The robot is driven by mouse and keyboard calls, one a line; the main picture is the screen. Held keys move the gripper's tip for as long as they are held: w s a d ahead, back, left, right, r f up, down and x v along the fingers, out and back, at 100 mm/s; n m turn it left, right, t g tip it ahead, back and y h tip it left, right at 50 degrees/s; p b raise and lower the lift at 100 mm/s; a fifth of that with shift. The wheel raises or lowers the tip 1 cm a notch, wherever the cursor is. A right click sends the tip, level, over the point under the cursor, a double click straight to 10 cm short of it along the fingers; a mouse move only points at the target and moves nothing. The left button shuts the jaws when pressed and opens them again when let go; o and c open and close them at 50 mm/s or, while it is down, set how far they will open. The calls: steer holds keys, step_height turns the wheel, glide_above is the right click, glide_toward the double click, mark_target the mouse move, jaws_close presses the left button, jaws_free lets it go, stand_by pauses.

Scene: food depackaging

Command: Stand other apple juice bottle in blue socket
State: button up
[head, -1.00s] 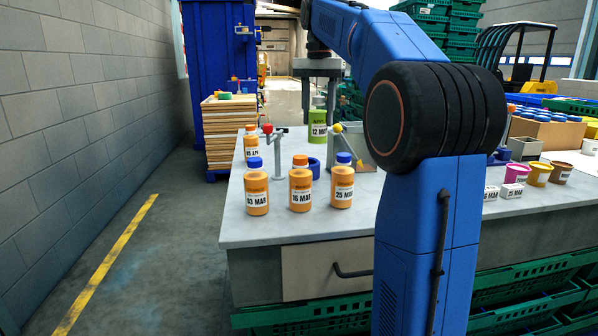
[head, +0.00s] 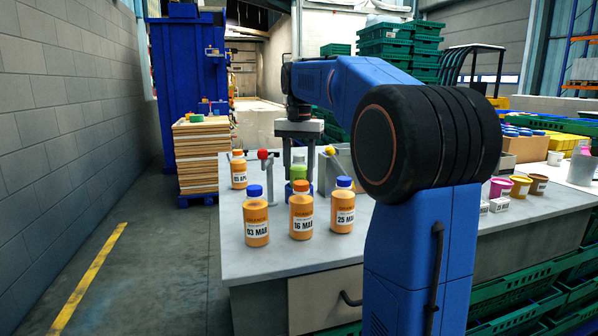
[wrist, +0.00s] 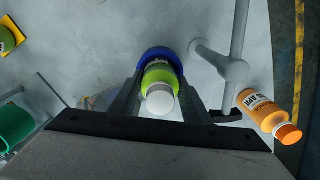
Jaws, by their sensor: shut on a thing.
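The green apple juice bottle (head: 298,172) with a pale cap is upright between the fingers of my gripper (head: 299,165). In the wrist view the bottle (wrist: 159,76) shows from its cap end, with a finger on each side. The blue socket (wrist: 152,52) is a round ring around the bottle's far end in that view. I cannot tell whether the bottle's base rests fully in the socket.
Another orange bottle (head: 239,170) stands at the left, near a red-knobbed stand (head: 265,172). Tubs (head: 520,186) stand at the right.

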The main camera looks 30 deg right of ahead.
steer(key=o, duration=1.2)
steer(key=shift+f, duration=0.1)
step_height(320, 180, up, 12)
steer(key=shift+f, duration=0.25)
steer(key=shift+r, duration=0.4)
